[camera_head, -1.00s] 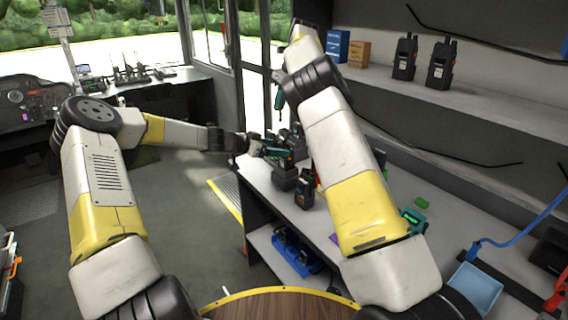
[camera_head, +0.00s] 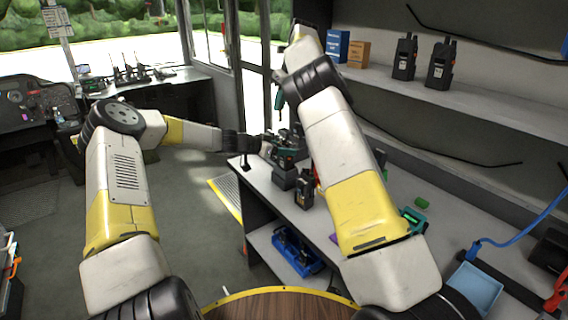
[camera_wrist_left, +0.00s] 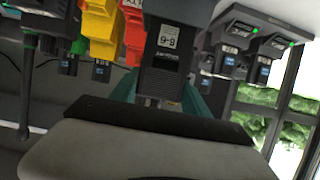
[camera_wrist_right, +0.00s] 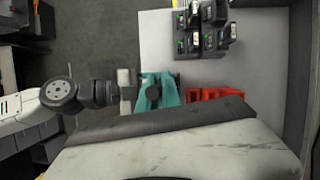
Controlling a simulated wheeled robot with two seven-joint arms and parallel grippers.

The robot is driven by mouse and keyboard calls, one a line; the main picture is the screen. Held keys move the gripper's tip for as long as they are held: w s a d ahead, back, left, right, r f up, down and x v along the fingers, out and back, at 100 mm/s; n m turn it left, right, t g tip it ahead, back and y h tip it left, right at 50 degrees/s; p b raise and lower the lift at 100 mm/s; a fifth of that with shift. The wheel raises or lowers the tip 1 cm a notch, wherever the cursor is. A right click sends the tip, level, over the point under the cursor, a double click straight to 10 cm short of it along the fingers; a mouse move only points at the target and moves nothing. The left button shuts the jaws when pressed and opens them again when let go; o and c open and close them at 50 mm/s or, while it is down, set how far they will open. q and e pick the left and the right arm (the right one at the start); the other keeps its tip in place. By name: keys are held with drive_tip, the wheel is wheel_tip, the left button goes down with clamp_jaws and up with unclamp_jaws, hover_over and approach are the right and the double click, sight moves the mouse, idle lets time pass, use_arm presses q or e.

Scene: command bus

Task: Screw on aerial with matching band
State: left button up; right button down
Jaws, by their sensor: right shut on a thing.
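My left gripper (camera_head: 285,157) is at the table's far end beside a black radio. In the left wrist view its teal fingers (camera_wrist_left: 162,98) stand on either side of this radio (camera_wrist_left: 172,68), which has a white "6-6" label; a firm grip does not show. My right gripper (camera_head: 279,96) points down above the radios, with teal fingers close together. A thin dark piece, apparently an aerial (camera_head: 281,117), shows below them; its band colour is hidden. The right fingers also show in the right wrist view (camera_wrist_right: 160,92), above the table.
Another black radio (camera_head: 304,192) stands on the table (camera_head: 258,183). A blue tray (camera_head: 298,253) sits on the lower shelf, and a light blue bin (camera_head: 475,289) at front right. Two radios (camera_head: 404,58) stand on the upper shelf. A red object (camera_wrist_right: 215,95) lies near the right fingers.

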sight(280, 120)
use_arm(q)
clamp_jaws()
use_arm(e)
drive_tip(key=shift+f, duration=2.45)
drive_tip(key=shift+f, duration=0.1)
drive_tip(key=shift+f, duration=0.8)
drive_tip(key=shift+f, duration=0.6)
